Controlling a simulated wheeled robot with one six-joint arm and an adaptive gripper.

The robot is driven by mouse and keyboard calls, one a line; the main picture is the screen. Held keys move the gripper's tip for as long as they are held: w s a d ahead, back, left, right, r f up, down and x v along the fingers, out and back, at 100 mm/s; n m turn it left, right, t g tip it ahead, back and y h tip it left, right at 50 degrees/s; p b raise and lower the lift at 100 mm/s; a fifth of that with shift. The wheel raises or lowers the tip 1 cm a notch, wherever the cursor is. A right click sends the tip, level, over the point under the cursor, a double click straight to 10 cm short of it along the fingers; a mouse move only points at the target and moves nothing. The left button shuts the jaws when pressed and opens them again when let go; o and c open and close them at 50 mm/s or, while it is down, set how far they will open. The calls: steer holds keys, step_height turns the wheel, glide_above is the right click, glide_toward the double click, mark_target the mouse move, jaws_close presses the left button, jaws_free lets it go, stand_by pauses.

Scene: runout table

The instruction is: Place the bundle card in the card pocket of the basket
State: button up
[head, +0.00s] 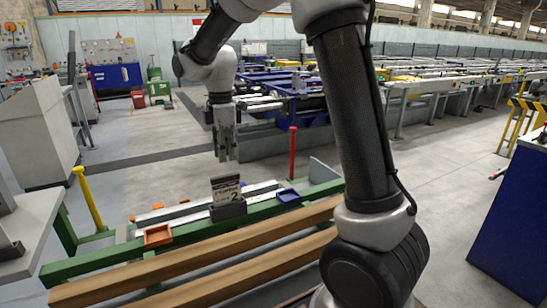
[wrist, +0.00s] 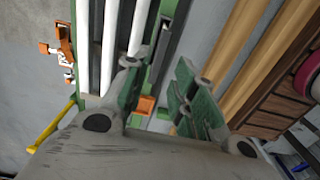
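A dark card with white writing and a large "2" (head: 226,188) stands upright in a dark grey holder (head: 229,210) on the green-framed table. My gripper (head: 225,157) hangs pointing down, above and behind the card in the head view and apart from it. In the wrist view my gripper (wrist: 160,82) has its two green-grey fingers spread, with nothing seen held between them. A small orange tray (head: 157,236) and a small blue tray (head: 289,197) sit on the table, either side of the card. I cannot make out which thing is the basket or its pocket.
Long wooden beams (head: 200,262) lie along the near side of the table. White bars (wrist: 108,45) run beside the fingers. A red post (head: 292,155) and a yellow post (head: 89,198) stand near the table. A grey cabinet (head: 38,140) is at left.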

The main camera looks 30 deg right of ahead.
steer(key=s+d+r+m+t, duration=0.1)
steer(key=s+d+r+m, duration=0.35)
steer(key=s, duration=0.25)
steer(key=s+d+r+m+t, duration=0.1)
steer(key=s+d+r+m, duration=0.35)
steer(key=s, duration=0.35)
steer(key=s+d+f+m+t, duration=0.1)
steer(key=s+d+m, duration=0.1)
steer(key=s+m, duration=0.2)
steer(key=s+d+f+m+t, duration=0.1)
steer(key=s+d+m, duration=0.2)
steer(key=s, duration=0.6)
steer(key=shift+m+t, duration=0.3)
steer(key=shift+m, duration=0.7)
